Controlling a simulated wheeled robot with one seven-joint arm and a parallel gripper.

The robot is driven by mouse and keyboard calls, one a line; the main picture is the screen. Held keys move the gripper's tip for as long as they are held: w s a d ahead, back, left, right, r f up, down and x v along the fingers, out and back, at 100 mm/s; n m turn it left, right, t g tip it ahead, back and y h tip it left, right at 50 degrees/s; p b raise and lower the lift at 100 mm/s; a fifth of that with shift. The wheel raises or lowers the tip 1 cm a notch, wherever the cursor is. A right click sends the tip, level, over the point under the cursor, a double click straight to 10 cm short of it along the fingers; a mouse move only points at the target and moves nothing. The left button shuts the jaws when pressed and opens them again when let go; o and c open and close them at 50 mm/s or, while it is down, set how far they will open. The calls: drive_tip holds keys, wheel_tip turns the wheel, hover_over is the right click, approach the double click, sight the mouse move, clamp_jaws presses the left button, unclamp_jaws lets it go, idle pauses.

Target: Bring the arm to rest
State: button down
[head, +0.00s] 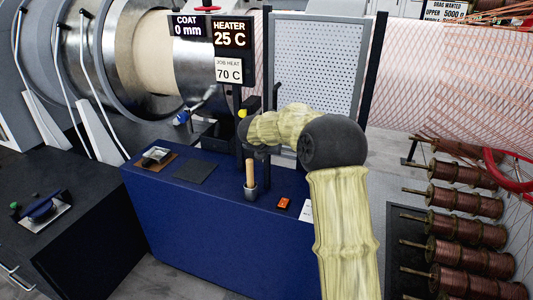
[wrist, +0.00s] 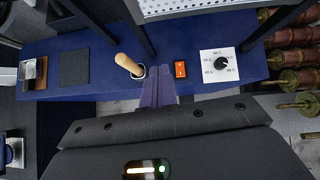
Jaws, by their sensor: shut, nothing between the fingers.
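My arm, in a pale yellow cover, rises from the lower right of the head view and bends at a dark elbow to the left. My gripper (wrist: 158,90) shows in the wrist view with its purple fingers together and nothing between them. The handle also shows upright in the head view (head: 250,174). My gripper cannot be made out clearly in the head view.
An orange rocker switch (wrist: 180,69) and a white dial plate (wrist: 218,64) are on the bench right of the fingers. A dark pad (head: 195,173) and small tray (head: 155,157) lie left. Copper spools (head: 465,200) stand at right. A sign reads heater 25 C (head: 231,34).

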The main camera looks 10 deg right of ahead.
drive_tip(key=shift+a+r, duration=0.1)
drive_tip(key=shift+r, duration=0.05)
drive_tip(key=s+a+r+n+t+y, duration=0.15)
drive_tip(key=s+n, duration=0.35)
drive_tip(key=n, duration=0.6)
drive_tip(key=s+a+n+t+y, duration=0.1)
drive_tip(key=s+a+n+y, duration=0.2)
drive_tip(key=s+n, duration=0.55)
drive_tip(key=s+d+f+n+g, duration=0.1)
drive_tip(key=s+f+n+g, duration=0.3)
drive_tip(key=s+n, duration=0.7)
drive_tip(key=s+d+f+n+g, duration=0.2)
drive_tip(key=s+f+n+g, duration=0.2)
drive_tip(key=s+n, duration=0.7)
wheel_tip(320, 180, down, 2)
drive_tip(key=s, duration=0.3)
drive_tip(key=shift+d, duration=0.15)
